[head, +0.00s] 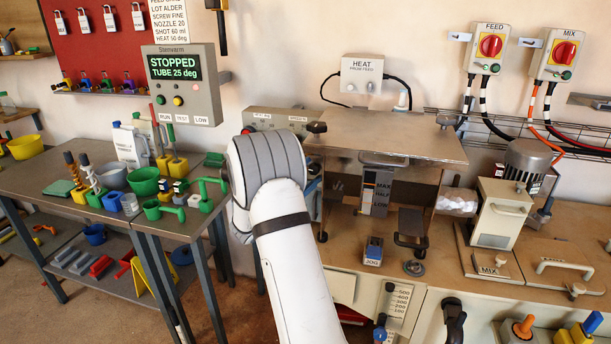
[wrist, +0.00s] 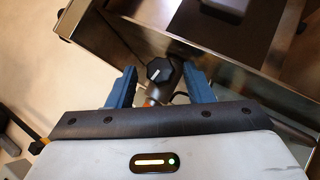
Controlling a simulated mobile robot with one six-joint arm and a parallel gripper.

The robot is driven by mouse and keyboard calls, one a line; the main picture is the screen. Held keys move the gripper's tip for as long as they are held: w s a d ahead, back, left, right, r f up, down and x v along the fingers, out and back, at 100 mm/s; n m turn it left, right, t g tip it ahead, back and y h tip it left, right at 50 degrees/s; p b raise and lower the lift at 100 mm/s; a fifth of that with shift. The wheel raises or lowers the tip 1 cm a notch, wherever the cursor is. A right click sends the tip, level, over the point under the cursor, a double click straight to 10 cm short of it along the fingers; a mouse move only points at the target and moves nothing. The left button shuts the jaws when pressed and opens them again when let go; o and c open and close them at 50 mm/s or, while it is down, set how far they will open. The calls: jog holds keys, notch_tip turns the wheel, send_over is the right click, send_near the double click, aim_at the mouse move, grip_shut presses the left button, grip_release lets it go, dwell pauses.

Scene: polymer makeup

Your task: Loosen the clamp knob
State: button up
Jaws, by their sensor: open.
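In the wrist view, a dark faceted knob (wrist: 158,70) with a white mark on its face lies between the two blue fingers of my gripper (wrist: 161,78). The fingers are spread apart, with visible gaps on both sides of the knob. An orange-brown part shows just below it. In the head view, my gripper is hidden behind my arm.
The housing's metal edge runs close beside the knob in the wrist view. A table (head: 100,222) with cups and green tools stands at the left. A display (head: 175,67) reads "STOPPED TUBE 25 deg".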

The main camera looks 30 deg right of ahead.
jog(key=shift+f, duration=0.15)
jog(key=b+v, duration=0.4)
jog(key=v, duration=0.4)
jog(key=shift+c, duration=0.3)
